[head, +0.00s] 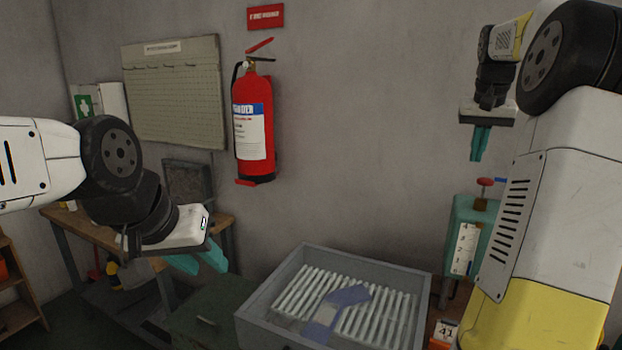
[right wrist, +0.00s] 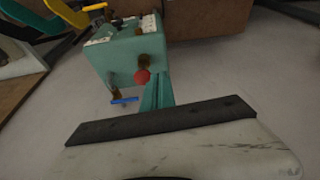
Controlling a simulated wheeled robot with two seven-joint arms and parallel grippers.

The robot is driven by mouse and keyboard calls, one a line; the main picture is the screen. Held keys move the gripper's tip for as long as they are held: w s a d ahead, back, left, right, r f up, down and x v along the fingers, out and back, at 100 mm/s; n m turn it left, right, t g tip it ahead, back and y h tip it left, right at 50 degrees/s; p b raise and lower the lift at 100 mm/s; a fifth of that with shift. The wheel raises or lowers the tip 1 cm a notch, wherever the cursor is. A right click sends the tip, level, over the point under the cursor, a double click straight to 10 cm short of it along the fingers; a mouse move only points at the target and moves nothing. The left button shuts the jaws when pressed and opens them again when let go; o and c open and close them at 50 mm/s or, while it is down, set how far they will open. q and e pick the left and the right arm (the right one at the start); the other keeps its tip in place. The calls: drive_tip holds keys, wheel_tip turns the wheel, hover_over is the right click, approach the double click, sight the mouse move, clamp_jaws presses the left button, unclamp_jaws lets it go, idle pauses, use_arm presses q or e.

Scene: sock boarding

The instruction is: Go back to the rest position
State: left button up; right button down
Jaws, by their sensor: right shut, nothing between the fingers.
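My left gripper (head: 200,264) is in the head view at lower left, with its two teal fingers apart and nothing seen between them. It hangs left of a grey open box. My right gripper (head: 479,146) is at upper right in the head view, raised in front of the wall, pointing down with its teal fingers together and empty. Its fingers also show in the right wrist view (right wrist: 158,92), shut. A blue-lavender sock-like piece (head: 340,298) lies on white ribs inside the grey box (head: 258,308).
A teal machine (head: 464,212) with a red knob stands below my right gripper; it also shows in the right wrist view (right wrist: 130,56). A red fire extinguisher (head: 254,130) and pegboard (head: 174,92) hang on the wall. A wooden workbench (head: 92,232) stands at left.

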drive_tip(key=s+a+n+t+y, duration=0.1)
drive_tip(key=s+a, duration=0.3)
drive_tip(key=a, duration=0.5)
drive_tip(key=s+a+n+t, duration=0.15)
drive_tip(key=s+a, duration=0.25)
drive_tip(key=a, duration=0.4)
drive_tip(key=s+a+f+n+y, duration=0.1)
drive_tip(key=s+a+f, duration=0.4)
drive_tip(key=s, duration=0.3)
drive_tip(key=s+a+f+n+y, duration=0.1)
drive_tip(key=s+a+f+n, duration=0.1)
drive_tip(key=s+a+f, duration=0.4)
drive_tip(key=shift+s+a+y, duration=0.4)
drive_tip(key=shift+s+a, duration=0.55)
drive_tip(key=shift+s, duration=0.05)
